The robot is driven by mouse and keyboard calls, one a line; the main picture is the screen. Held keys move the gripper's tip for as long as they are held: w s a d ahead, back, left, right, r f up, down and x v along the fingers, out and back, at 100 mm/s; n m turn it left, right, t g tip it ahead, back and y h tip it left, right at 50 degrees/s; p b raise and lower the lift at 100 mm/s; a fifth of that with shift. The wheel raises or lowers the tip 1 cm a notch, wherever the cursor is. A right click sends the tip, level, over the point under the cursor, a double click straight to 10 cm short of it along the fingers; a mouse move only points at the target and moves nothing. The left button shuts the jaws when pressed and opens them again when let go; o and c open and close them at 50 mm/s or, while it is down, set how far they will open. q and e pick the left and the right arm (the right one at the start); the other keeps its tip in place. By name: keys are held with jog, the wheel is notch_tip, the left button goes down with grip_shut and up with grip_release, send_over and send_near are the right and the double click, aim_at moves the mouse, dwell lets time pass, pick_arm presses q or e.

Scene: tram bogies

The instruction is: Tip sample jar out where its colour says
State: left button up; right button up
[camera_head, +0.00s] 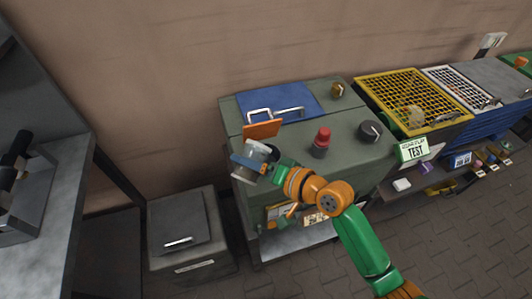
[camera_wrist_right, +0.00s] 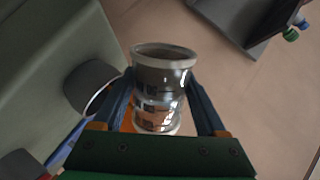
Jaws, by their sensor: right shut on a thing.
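A glassy grey sample jar (camera_wrist_right: 160,85) is held between the two blue fingers of my right gripper (camera_head: 250,163), which is shut on it. In the wrist view its wide rim points up the picture, away from the gripper's base. In the head view the jar (camera_head: 262,152) is small and partly hidden by the fingers, in front of the left part of a green cabinet (camera_head: 226,118). I cannot make out its contents or a clear colour mark. My left gripper is not in view.
The cabinet top has a blue lid (camera_head: 285,97) with a handle, an orange flap (camera_head: 262,130), a red knob (camera_head: 321,140) and a black knob (camera_head: 370,130). A grey lidded bin (camera_head: 180,225) stands left. Yellow (camera_head: 400,95) and white (camera_head: 460,84) mesh covers lie right.

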aim_at(253, 147)
jog(key=shift+f+m+g+b, duration=0.25)
jog(key=shift+m+g+b, duration=0.1)
jog(key=shift+m, duration=0.25)
dwell(1.1)
jog(key=shift+m+g+y, duration=0.3)
jog(key=shift+m+g, duration=0.15)
jog(key=shift+m, duration=0.15)
jog(key=r+p, duration=0.6)
jog(key=w+r+p, duration=0.1)
jog(key=r+p, duration=0.1)
jog(key=p, duration=0.1)
jog(key=shift+w+d+r, duration=0.1)
jog(key=shift+d+r, duration=0.2)
jog(key=shift+r, duration=0.1)
jog(key=shift+f, duration=0.25)
jog(key=shift+w+d+r+m+g, duration=0.15)
jog(key=shift+r+m+g, duration=0.2)
jog(key=shift+m, duration=0.25)
